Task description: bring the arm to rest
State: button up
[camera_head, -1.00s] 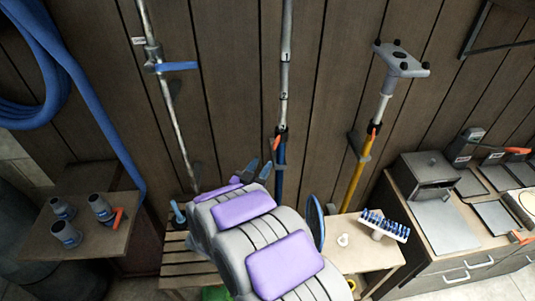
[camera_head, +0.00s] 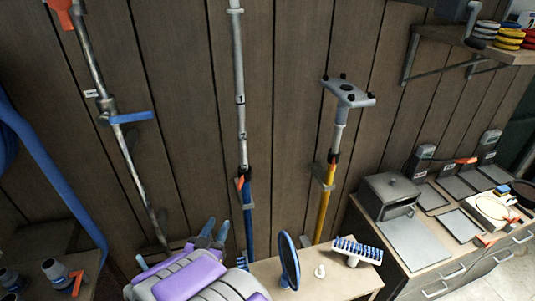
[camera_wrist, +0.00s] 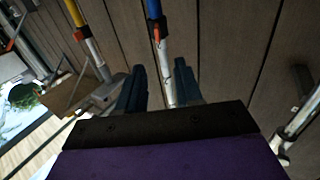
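My arm, grey with purple pads (camera_head: 190,280), shows at the bottom of the head view. My gripper (camera_head: 214,231) is at its far end, with two dark blue fingers apart and nothing visible between them. In the wrist view the fingers (camera_wrist: 160,92) also stand apart. A pole with a blue lower part (camera_head: 248,210) is behind the gripper in the head view. In the wrist view this pole (camera_wrist: 168,75) shows between the fingers, seemingly beyond them; the exact gap cannot be told.
A low table (camera_head: 335,279) holds a round blue-rimmed item (camera_head: 289,261) and a brush head (camera_head: 357,250), right of my arm. A yellow pole (camera_head: 325,205) stands behind. A cabinet (camera_head: 440,262) is at right, a shelf (camera_head: 480,42) above. A grey pole with blue lever (camera_head: 130,117) is left.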

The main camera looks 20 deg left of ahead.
jog(key=shift+w, duration=0.1)
jog(key=w+d+g+y+b, duration=0.1)
jog(key=w+g+y+b, duration=0.15)
jog(key=w+g, duration=0.3)
jog(key=s+d+r+n+g+y, duration=0.15)
jog(key=d+r+g, duration=0.3)
jog(key=d, duration=0.55)
jog(key=s+d+f+m+g+h+b, duration=0.1)
jog(key=s+d+g, duration=0.4)
jog(key=s+d, duration=0.9)
jog(key=s+d+f+m+g+h+b, duration=0.1)
jog(key=s+d+g+h, duration=0.3)
jog(key=s+d, duration=1)
jog(key=d+b, duration=0.1)
jog(key=d, duration=0.4)
jog(key=shift+s+g+h+b, duration=0.3)
jog(key=shift+s+g+b, duration=0.05)
jog(key=shift+s+g, duration=0.05)
